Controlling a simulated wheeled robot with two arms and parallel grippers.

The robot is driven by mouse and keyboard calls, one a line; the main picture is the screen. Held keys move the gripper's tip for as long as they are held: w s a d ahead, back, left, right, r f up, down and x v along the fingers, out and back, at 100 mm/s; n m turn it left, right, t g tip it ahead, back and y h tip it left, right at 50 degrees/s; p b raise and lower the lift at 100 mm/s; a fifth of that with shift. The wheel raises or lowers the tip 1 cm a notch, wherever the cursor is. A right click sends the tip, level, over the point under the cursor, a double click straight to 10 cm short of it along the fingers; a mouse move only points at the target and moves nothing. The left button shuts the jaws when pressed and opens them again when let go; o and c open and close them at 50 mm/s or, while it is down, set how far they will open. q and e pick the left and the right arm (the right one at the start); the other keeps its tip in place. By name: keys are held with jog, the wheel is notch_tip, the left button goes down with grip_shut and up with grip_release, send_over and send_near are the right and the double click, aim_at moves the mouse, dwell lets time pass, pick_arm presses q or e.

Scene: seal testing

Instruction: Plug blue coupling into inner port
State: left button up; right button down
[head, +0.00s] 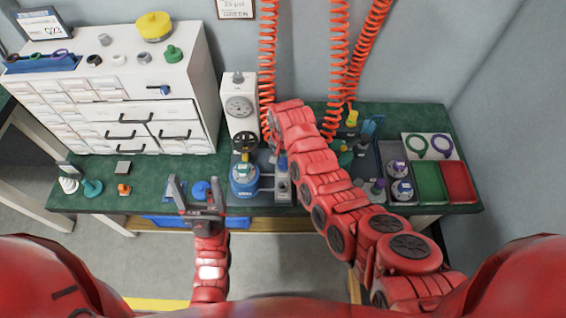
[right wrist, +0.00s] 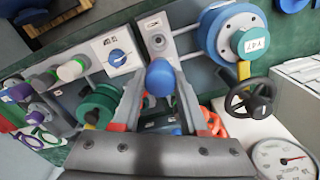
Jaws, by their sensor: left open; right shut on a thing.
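In the right wrist view my right gripper (right wrist: 160,84) is shut on the blue coupling (right wrist: 160,76), whose rounded blue end shows between the fingers. Just beyond it is a grey block with a round port (right wrist: 157,43); the coupling appears apart from this port. In the head view, my right arm hides its gripper, and a small blue piece, likely the coupling (head: 283,161), shows above the grey port block (head: 282,186). Which port is the inner one I cannot tell.
A blue vessel (head: 243,181) with a black handwheel (head: 245,142) stands left of the port block. A white gauge box (head: 239,107) is behind it. Orange coiled hoses (head: 268,50) hang at the back. Green and red trays (head: 459,182) lie at the right. A white drawer cabinet (head: 110,100) stands left.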

aim_at(283, 172)
jog(key=shift+s+a+f, duration=0.1)
jog(key=shift+s+f, duration=0.55)
jog(key=shift+s, duration=0.05)
jog(key=shift+f+b, duration=1.6)
jog(key=shift+f, duration=1.25)
jog(key=shift+f+b, duration=1.4)
jog(key=shift+b, duration=0.15)
jog(key=shift+c, duration=1.8)
grip_release()
jog(key=shift+r, duration=0.15)
